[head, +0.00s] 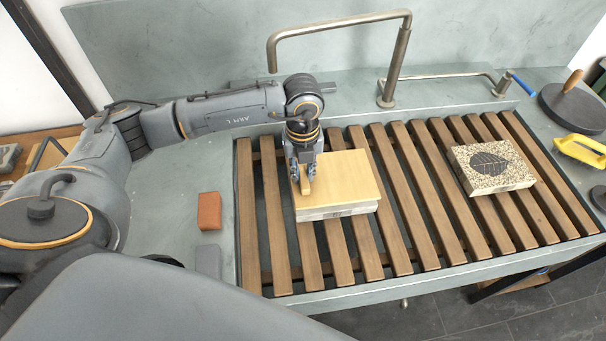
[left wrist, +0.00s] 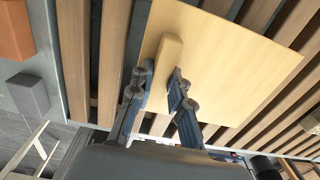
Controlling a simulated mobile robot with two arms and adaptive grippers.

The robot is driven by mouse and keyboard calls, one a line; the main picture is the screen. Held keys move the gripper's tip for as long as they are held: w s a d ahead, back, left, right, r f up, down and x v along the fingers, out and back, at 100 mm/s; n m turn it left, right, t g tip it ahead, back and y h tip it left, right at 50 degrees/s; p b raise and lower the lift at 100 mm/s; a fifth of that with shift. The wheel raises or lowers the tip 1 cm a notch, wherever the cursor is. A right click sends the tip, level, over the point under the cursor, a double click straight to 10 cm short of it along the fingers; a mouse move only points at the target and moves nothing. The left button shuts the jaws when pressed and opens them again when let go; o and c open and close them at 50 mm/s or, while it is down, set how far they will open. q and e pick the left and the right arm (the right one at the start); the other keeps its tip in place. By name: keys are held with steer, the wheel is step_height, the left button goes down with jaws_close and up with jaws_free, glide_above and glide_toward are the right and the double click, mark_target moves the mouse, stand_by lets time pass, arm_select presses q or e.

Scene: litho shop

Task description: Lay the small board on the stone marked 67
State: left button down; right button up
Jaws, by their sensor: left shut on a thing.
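The small board (head: 350,175) is a flat, pale wooden square with a raised bar handle (left wrist: 168,58). In the head view it lies over a pale stone (head: 338,211), nearly covering its top; whether it touches the stone all over I cannot tell. The stone's front side carries a small dark mark, too small to read. My left gripper (head: 306,184) comes down from above and is shut on the board's handle near its left edge. In the left wrist view the fingers (left wrist: 160,82) stand on both sides of the handle. My right gripper is not in view.
The stone rests on a wooden slat rack (head: 421,205) in a grey-green sink. A leaf-printed stone (head: 492,166) lies farther right, with bare slats between. A tap (head: 397,65) stands behind. A red block (head: 209,211) and grey block (head: 208,262) lie left of the rack.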

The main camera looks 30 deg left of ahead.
arm_select(q)
steer(key=shift+s+f, duration=0.1)
steer(key=shift+f, duration=0.5)
steer(key=shift+f+p, duration=0.3)
steer(key=shift+f, duration=0.2)
steer(key=c, duration=1.3)
jaws_free()
steer(key=shift+o, duration=0.2)
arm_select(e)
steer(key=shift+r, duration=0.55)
arm_select(q)
step_height(320, 180, up, 11)
steer(key=b, duration=0.3)
steer(key=shift+r, duration=0.5)
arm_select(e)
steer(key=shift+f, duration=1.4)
